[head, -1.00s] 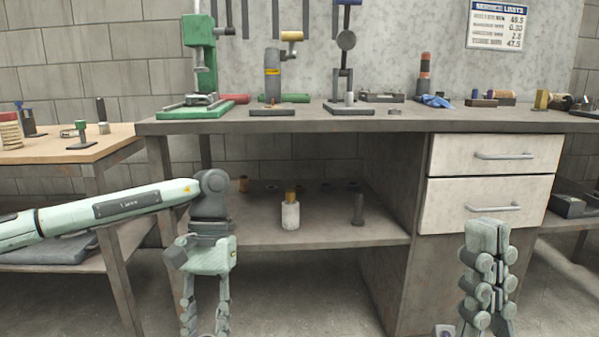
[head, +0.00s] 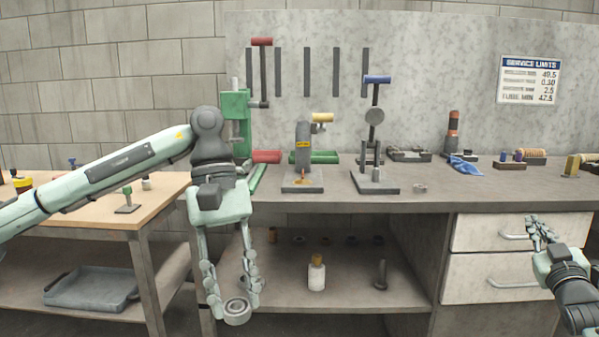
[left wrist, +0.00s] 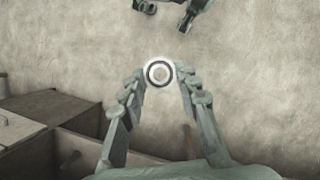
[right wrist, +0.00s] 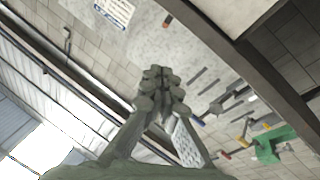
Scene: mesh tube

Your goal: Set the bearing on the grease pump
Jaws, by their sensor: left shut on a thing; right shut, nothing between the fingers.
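My left gripper (head: 236,303) is shut on the bearing (head: 236,318), a grey metal ring. The ring is held between the fingertips, in front of the lower shelf in the head view. In the left wrist view the bearing (left wrist: 160,73) shows face-on between the fingertips. The grey device with a yellow label and yellow handle (head: 303,150), on a flat grey base on the bench, looks like the grease pump. A small brass-coloured fitting (head: 302,180) stands on its base. The bearing is apart from it, lower and to its left. My right gripper (head: 540,228) is shut and empty before the drawers.
A green press (head: 236,115) stands left of the grey device, partly behind my left arm. A blue-handled stand (head: 375,125) is to its right. The bench edge (head: 400,208) lies between the bearing and the bench top. A white bottle (head: 317,275) stands on the lower shelf.

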